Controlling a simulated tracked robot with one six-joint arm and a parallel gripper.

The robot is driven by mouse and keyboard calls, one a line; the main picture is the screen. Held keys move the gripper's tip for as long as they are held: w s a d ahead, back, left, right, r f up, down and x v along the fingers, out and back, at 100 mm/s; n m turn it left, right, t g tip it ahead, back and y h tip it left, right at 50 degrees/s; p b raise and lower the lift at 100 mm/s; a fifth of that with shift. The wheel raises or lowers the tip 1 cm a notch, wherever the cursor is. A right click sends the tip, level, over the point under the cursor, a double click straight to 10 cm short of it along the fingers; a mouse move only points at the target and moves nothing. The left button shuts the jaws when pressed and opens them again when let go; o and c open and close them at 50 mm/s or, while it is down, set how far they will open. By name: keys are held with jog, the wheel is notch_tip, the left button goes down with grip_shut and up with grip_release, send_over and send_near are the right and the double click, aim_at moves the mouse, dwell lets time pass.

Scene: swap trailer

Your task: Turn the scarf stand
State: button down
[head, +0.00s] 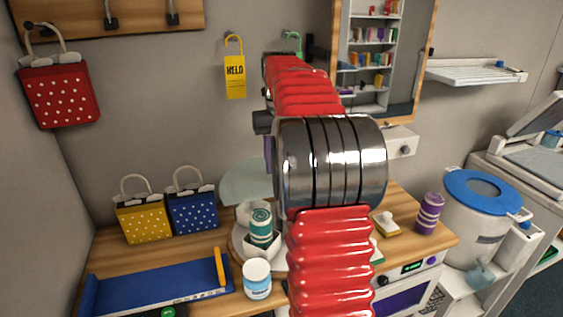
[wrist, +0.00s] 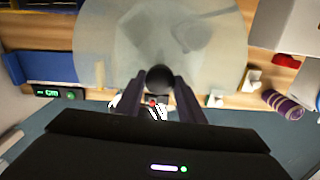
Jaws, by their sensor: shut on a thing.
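The scarf stand appears to be the round white stand (head: 238,246) on the wooden counter, with a pale translucent disc (head: 248,180) above it. A green-and-white rolled piece (head: 260,226) stands on it, and my red and metal arm hides its right side. In the wrist view the disc (wrist: 115,45) fills the upper middle. My gripper (wrist: 160,92) is at the disc's near edge, its dark fingers shut on a dark round knob (wrist: 159,77). The head view hides most of the gripper behind the arm. How the knob joins the stand cannot be told.
A white jar (head: 257,279) stands close in front of the stand. A blue tray (head: 145,287) and yellow and blue bags (head: 143,219) are to the left. A purple striped roll (head: 429,213) and a blue-lidded bin (head: 484,205) are to the right. A wall mirror (head: 376,60) hangs behind.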

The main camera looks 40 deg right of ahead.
jog(key=c, duration=1.4)
grip_release()
jog(key=shift+s+d+f, duration=0.1)
jog(key=shift+s+f, duration=0.05)
jog(key=shift+s, duration=0.2)
jog(key=shift+c, duration=0.2)
jog(key=shift+o, duration=1.3)
jog(key=shift+w, duration=0.1)
jog(key=shift+w+r, duration=0.15)
jog(key=shift+r, duration=0.45)
notch_tip(320, 180, up, 13)
jog(key=shift+f, duration=0.15)
jog(key=shift+c, duration=0.4)
